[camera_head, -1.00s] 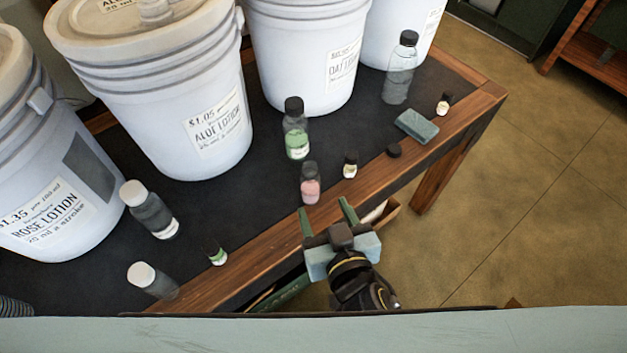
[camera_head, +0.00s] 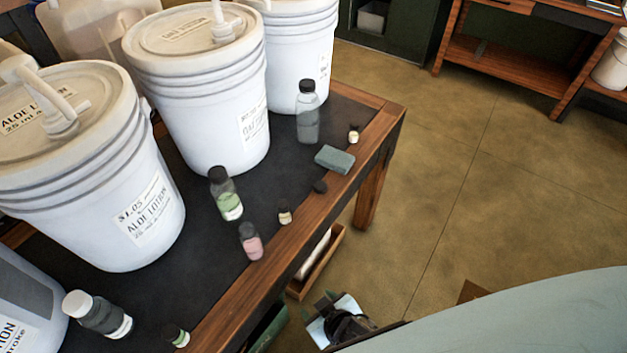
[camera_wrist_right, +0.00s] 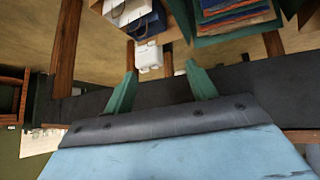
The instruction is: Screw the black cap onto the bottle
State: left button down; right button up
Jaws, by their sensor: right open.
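A small black cap (camera_head: 320,186) lies loose on the dark table top near its right edge. Several bottles stand nearby: a clear bottle (camera_head: 308,120), a green-labelled bottle (camera_head: 228,202), a pink bottle (camera_head: 251,246) and a small white-labelled bottle (camera_head: 285,214). All of these show dark tops; I cannot tell which bottle the cap belongs to. My right gripper (camera_head: 328,304) is beyond the table's front edge, low in the head view, apart from cap and bottles. Its two green fingers stand apart and empty in the right wrist view (camera_wrist_right: 162,88). My left gripper is not in view.
Large white lotion buckets (camera_head: 200,100) fill the back of the table (camera_head: 225,325). A teal block (camera_head: 334,159) lies beside the cap. A wooden box (camera_head: 318,266) is below the front edge.

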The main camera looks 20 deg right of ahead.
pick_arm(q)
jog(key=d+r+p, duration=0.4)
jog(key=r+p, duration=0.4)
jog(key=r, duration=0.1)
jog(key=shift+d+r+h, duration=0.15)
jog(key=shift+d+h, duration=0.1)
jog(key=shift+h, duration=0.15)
pick_arm(e)
jog(key=s+d+f+g, duration=0.3)
jog(key=s+d+f, duration=0.3)
jog(key=s, duration=0.6)
jog(key=s+d+f+m+g+h, duration=0.1)
jog(key=s+d+f+g, duration=0.3)
jog(key=s, duration=0.8)
jog(key=d+f, duration=0.2)
jog(key=d, duration=0.2)
jog(key=shift+s+f+m+h, duration=0.15)
jog(key=shift+s+m+h, duration=0.1)
jog(key=shift+m+h, duration=0.05)
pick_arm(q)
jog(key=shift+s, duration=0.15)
pick_arm(e)
jog(key=shift+c, duration=0.3)
